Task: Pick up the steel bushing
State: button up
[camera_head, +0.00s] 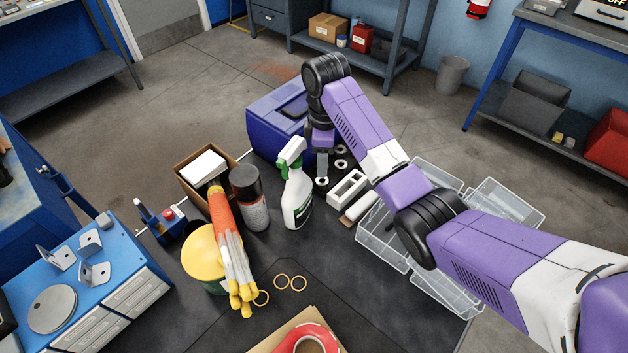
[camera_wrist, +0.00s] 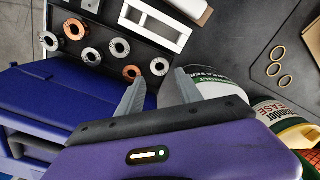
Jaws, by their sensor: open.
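Several ring-shaped bushings stand in a dark tray (camera_wrist: 104,35) in the wrist view. Some look silver, such as the steel bushing (camera_wrist: 160,66) nearest my gripper (camera_wrist: 159,76), and two look copper-coloured, one of them (camera_wrist: 131,73) just left of it. My gripper is open and empty, and that silver bushing appears just beyond and between its fingertips; I cannot tell the height gap. In the head view my gripper (camera_head: 322,172) points down over the bushings, with one light ring (camera_head: 322,181) at its tips and others (camera_head: 340,163) to the right.
A blue box (camera_head: 262,130) stands behind the bushings. A spray bottle (camera_head: 297,195) and a dark can (camera_head: 249,200) stand close to the left. A white block (camera_head: 347,188) and clear bins (camera_head: 384,237) lie to the right. Rings (camera_head: 281,281) lie on open bench in front.

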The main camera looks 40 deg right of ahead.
notch_tip(320, 180, down, 8)
jog(key=shift+r+p, duration=0.2)
jog(key=shift+p, duration=0.2)
jog(key=shift+c, duration=0.2)
grip_shut()
